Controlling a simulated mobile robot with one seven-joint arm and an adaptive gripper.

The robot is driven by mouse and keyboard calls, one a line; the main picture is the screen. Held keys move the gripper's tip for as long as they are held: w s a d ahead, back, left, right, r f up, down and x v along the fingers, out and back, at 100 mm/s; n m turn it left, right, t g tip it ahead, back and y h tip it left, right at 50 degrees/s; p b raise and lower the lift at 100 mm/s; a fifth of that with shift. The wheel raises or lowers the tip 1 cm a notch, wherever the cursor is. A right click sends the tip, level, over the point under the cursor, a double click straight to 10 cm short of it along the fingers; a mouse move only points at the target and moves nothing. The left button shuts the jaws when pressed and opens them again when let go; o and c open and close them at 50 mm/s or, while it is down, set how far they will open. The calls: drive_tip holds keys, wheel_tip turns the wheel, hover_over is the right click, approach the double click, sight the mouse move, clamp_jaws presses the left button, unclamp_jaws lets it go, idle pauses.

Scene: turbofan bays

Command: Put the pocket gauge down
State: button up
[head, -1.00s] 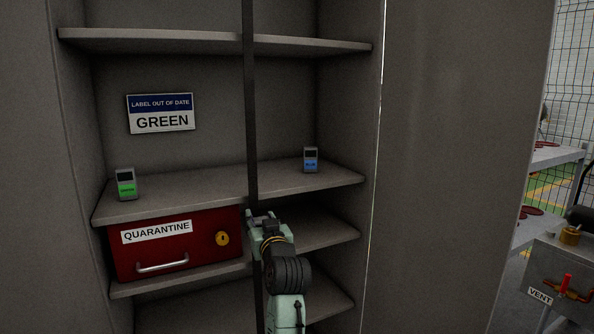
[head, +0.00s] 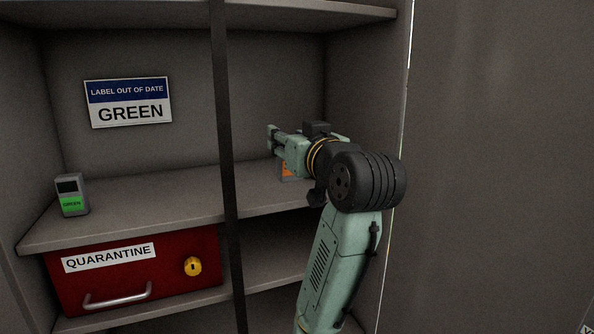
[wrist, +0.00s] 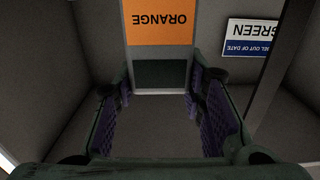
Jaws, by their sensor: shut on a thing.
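A pocket gauge with an orange label reading ORANGE (wrist: 160,22) and a dark screen is between my gripper's fingers in the wrist view. My gripper (head: 272,138) is shut on it over the right part of the middle shelf (head: 150,208). In the head view only a bit of the orange label (head: 288,171) shows below my gripper, and the rest is hidden. The gauge looks upright. I cannot tell whether its base touches the shelf. A gauge with a green label (head: 71,195) stands at the shelf's left end.
A dark upright post (head: 222,130) crosses in front of the shelf, left of my gripper. A sign reading LABEL OUT OF DATE, GREEN (head: 128,102) hangs on the back wall. A red QUARANTINE drawer (head: 130,275) sits below. The shelf between the green gauge and the post is clear.

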drive_tip(key=shift+w+r, duration=0.15)
drive_tip(key=shift+w, duration=0.15)
drive_tip(key=w+a+f+p, duration=0.1)
drive_tip(key=w+f+p, duration=0.1)
drive_tip(key=w, duration=0.5)
drive_tip(key=w+a+f+p, duration=0.2)
drive_tip(key=w+f+p, duration=0.1)
drive_tip(key=w, duration=0.4)
drive_tip(key=shift+w+a, duration=0.15)
drive_tip(key=shift+w, duration=0.25)
drive_tip(key=shift+f, duration=0.6)
drive_tip(key=o, duration=1.3)
